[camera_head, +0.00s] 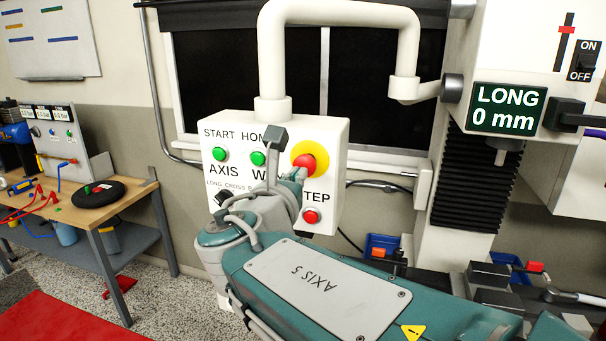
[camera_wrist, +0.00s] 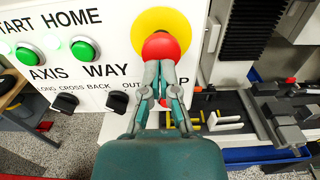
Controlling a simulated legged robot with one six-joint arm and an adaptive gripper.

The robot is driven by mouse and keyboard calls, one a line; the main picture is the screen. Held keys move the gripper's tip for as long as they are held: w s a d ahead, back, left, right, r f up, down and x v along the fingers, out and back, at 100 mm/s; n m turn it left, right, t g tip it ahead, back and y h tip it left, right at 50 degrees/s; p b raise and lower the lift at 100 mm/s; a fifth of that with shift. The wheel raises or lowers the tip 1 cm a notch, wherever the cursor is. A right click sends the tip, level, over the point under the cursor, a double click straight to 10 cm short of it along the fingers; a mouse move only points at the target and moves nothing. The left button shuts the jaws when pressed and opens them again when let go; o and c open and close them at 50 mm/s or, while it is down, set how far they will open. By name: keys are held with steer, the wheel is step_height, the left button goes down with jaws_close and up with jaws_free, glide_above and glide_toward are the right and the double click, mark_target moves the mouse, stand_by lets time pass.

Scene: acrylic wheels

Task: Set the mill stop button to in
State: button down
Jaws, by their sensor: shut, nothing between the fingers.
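The mill stop button is a red mushroom head (camera_head: 308,162) on a yellow disc, at the upper right of the white control box (camera_head: 328,145). In the wrist view the red head (camera_wrist: 163,44) sits at top centre, in front of its yellow disc (camera_wrist: 172,18). My gripper (camera_head: 299,173) is shut and empty, its fingertips at the lower part of the red head. In the wrist view my gripper (camera_wrist: 159,66) overlaps the head's lower edge and hides part of it. I cannot tell whether the tips press on it, or how far in the button is.
Green buttons (camera_head: 220,154) and black knobs (camera_wrist: 64,103) lie left of my gripper on the box. A smaller red button (camera_head: 311,216) is below. A white pipe (camera_head: 273,60) carries the box. The mill column with a "LONG 0 mm" display (camera_head: 507,108) stands right; a workbench (camera_head: 100,208) stands left.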

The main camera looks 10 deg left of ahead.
steer(key=shift+w, duration=0.35)
steer(key=shift+w+d+r, duration=0.2)
steer(key=shift+w, duration=0.5)
steer(key=shift+w, duration=0.1)
steer(key=shift+f, duration=0.1)
